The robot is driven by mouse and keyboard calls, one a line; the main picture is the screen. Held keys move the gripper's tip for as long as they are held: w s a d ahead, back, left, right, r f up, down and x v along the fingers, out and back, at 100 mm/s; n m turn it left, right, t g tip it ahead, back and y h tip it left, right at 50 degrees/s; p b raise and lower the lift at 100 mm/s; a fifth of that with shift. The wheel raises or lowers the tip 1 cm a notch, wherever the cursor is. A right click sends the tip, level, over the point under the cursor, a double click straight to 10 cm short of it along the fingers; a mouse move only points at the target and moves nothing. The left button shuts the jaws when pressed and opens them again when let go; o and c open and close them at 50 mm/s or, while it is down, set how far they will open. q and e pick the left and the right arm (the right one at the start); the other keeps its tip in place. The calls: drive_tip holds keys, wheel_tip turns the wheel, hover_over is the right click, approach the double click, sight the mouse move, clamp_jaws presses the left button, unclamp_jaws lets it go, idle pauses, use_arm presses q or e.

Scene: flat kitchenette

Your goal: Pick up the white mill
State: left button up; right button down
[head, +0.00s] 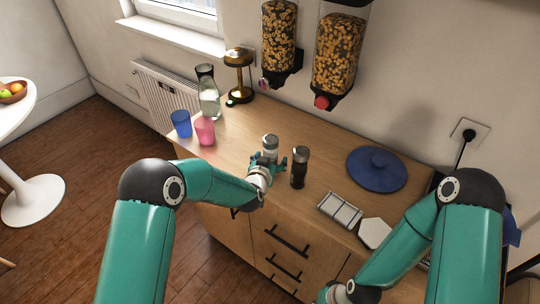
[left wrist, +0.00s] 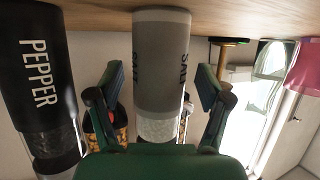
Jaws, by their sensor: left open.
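The white mill (head: 270,142) stands upright on the wooden counter, its lower part hidden by my left gripper (head: 268,163) in the head view. In the upside-down left wrist view, the mill (left wrist: 162,45) shows as a pale grey cylinder with SALT lettering and a clear section. It is between the two spread fingers of my left gripper (left wrist: 158,88), with gaps visible on both sides. The left gripper is open. My right arm reaches down to the bottom edge of the head view, where its gripper is mostly cut off.
The black pepper mill (head: 299,168) stands close to the right of the white mill. Pink (head: 205,131) and blue (head: 181,123) cups and a carafe (head: 208,95) are at the left.

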use_arm(q)
clamp_jaws()
drive_tip(key=shift+r, duration=0.15)
